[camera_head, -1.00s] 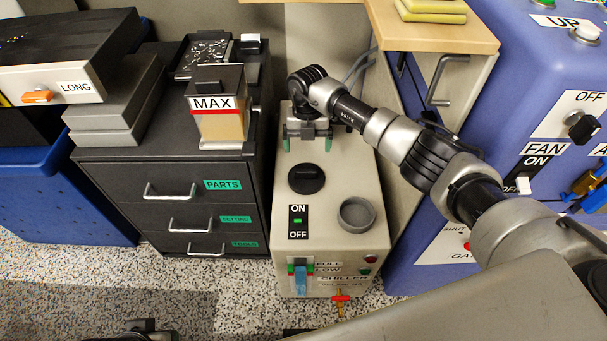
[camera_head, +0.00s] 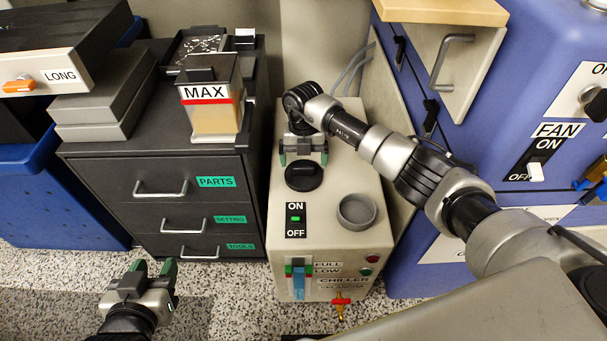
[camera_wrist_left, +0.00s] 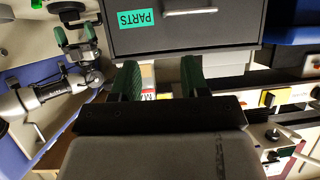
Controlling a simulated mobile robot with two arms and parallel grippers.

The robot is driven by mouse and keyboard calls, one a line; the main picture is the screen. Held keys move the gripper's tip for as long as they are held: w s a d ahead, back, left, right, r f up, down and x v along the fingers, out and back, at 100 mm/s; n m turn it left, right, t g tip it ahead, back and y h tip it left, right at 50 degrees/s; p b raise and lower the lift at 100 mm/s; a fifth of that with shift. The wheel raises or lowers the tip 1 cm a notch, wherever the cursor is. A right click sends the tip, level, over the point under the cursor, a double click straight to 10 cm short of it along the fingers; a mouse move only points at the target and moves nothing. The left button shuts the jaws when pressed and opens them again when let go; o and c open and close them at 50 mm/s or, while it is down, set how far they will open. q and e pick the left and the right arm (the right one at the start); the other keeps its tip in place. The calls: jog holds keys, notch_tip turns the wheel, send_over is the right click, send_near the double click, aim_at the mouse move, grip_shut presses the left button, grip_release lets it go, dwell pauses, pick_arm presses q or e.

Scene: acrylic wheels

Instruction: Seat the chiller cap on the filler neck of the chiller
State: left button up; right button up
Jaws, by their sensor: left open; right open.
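The black round chiller cap (camera_head: 303,176) lies on top of the beige chiller (camera_head: 330,262), behind the ON/OFF switch. The grey ring-shaped filler neck (camera_head: 357,211) stands to the right and nearer the front, with its opening uncovered. My right gripper (camera_head: 303,158) is open just behind the cap, its green fingertips spread to either side of the cap's far edge. I cannot tell how high they are above the chiller top. My left gripper (camera_head: 153,267) is open and empty over the floor in front of the drawers; its fingers also show in the left wrist view (camera_wrist_left: 160,78).
A dark drawer cabinet (camera_head: 155,200) stands left of the chiller, with a MAX container (camera_head: 212,110) on top. A blue machine (camera_head: 480,100) and a wooden-topped unit (camera_head: 440,12) stand to the right. Speckled floor (camera_head: 225,300) is free in front.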

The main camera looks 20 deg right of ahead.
aim_at(304, 167)
notch_tip(304, 167, down, 3)
jog(key=shift+s+f+b, duration=0.1)
jog(key=shift+s+b, duration=0.05)
jog(key=shift+b, duration=0.9)
pick_arm(q)
notch_tip(304, 167, up, 7)
jog(key=w+d+t+h, duration=0.2)
jog(key=t, duration=0.4)
jog(key=shift+r+t, duration=0.2)
jog(key=shift+t, duration=0.1)
pick_arm(e)
jog(key=c, duration=1.1)
pick_arm(q)
jog(key=shift+a+f, duration=0.1)
jog(key=shift+f, duration=0.1)
